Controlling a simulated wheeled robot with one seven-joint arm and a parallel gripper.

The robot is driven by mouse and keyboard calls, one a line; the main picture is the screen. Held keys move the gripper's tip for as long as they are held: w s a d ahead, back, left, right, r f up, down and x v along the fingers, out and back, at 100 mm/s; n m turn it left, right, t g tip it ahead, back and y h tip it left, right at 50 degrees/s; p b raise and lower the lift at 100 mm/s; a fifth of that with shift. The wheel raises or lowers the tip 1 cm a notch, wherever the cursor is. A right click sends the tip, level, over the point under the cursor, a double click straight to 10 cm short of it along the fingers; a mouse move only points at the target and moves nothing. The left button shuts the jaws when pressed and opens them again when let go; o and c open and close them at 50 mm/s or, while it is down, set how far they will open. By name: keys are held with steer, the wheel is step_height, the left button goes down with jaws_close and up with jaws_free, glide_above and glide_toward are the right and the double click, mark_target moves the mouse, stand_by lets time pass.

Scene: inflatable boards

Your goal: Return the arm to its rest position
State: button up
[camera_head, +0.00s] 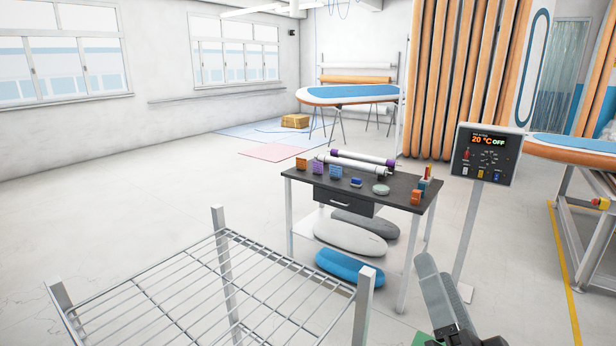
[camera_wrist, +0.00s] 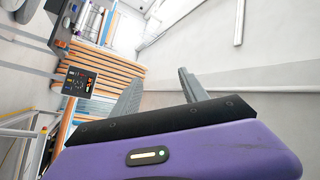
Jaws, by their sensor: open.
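My gripper (camera_wrist: 161,76) shows in the wrist view with its two grey fingers spread apart and nothing between them. Its purple body fills the lower part of that view. In the head view only a grey part, likely of my arm, shows at the bottom edge, right of the wire rack; the rest of the arm is out of frame. The wrist picture is turned sideways, with orange-edged boards (camera_wrist: 115,65) and a bare wall beyond the fingers.
A wire rack (camera_head: 222,232) stands close in front. Behind it is a dark-topped workbench (camera_head: 300,178) with small blocks and rolls. A control panel on a post (camera_head: 485,154) reads 20 °C OFF. A board on a stand (camera_head: 575,150) is at right. Floor at left is clear.

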steer(key=s+d+f+n+g+b, duration=0.1)
steer(key=s+f+n+g+b, duration=0.1)
steer(key=s+f, duration=1.2)
steer(key=s+d+f+n+g+b, duration=0.1)
steer(key=s+f+n+g, duration=0.3)
steer(key=s+f, duration=1)
steer(key=s+n+b, duration=0.1)
steer(key=s+n, duration=0.2)
steer(key=s, duration=0.2)
steer(key=shift+s+d+f+g, duration=0.15)
steer(key=shift+s+d+g, duration=0.05)
steer(key=shift+d+g, duration=0.2)
